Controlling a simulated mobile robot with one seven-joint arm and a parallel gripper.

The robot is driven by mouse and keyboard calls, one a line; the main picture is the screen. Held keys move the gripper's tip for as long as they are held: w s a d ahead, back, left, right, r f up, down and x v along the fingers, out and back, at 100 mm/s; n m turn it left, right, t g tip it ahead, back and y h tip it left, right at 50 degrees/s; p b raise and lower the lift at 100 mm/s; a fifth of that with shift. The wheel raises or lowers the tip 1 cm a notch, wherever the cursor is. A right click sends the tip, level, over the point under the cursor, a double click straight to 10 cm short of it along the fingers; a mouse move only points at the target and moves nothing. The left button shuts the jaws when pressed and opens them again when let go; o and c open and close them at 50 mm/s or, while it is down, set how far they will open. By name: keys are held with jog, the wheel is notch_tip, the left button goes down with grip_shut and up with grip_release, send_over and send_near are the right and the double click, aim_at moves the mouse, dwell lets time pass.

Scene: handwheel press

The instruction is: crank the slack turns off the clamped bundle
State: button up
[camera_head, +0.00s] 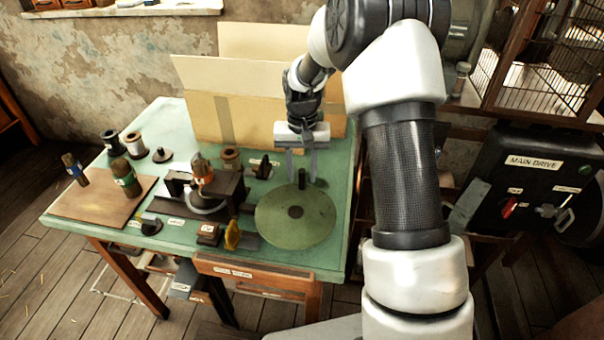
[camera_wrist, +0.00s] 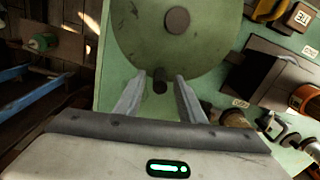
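A green round handwheel (camera_head: 293,219) lies flat at the front right of the green table; it also shows in the wrist view (camera_wrist: 180,45). Its dark upright crank knob (camera_head: 302,179) stands near the rim on the far side. My gripper (camera_head: 302,172) points down over the knob with its fingers open. In the wrist view the knob (camera_wrist: 160,83) shows between the fingertips (camera_wrist: 157,88), with gaps on both sides; contact is not visible. A bundle with an orange band (camera_head: 202,174) stands in the dark press (camera_head: 226,187), left of the wheel; its clamping is partly hidden.
A yellow tag-like piece (camera_head: 232,236) stands close to the wheel's left side. A brown board (camera_head: 100,201) with two banded bundles lies at left. Cardboard (camera_head: 255,122) stands behind my gripper. A "MAIN DRIVE" box (camera_head: 532,161) is at right, beyond my arm.

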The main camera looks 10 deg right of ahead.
jog(key=shift+f, duration=0.35)
grip_shut()
jog(key=shift+d, duration=0.15)
